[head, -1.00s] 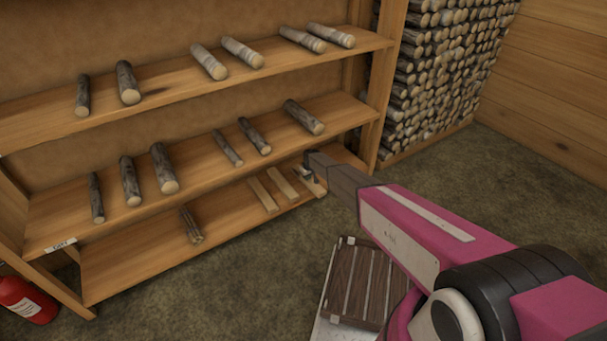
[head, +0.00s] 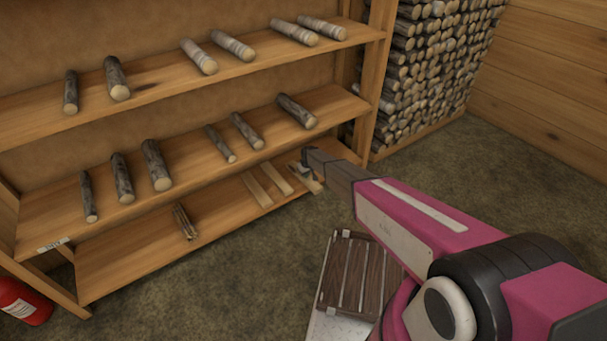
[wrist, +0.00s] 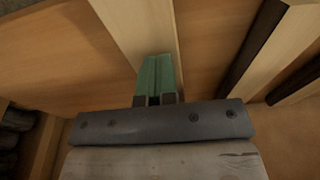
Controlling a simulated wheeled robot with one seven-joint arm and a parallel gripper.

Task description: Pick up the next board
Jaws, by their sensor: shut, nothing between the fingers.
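Pale flat boards lie on the bottom shelf in the head view: a left board (head: 257,190), a middle board (head: 277,179) and a right one (head: 313,184), partly hidden by my gripper (head: 304,170). In the wrist view, my gripper's green fingers (wrist: 157,78) are together with nothing between them. They are over a pale board (wrist: 130,28), and I cannot tell whether they touch it. Another pale board (wrist: 283,52) shows to the right in the wrist view.
The shelf above (head: 190,180) holds several logs, close over the boards. A bundle of sticks (head: 185,222) lies left on the bottom shelf. A slatted dark wooden crate (head: 352,272) is below my arm. A fire extinguisher (head: 22,300) stands at lower left.

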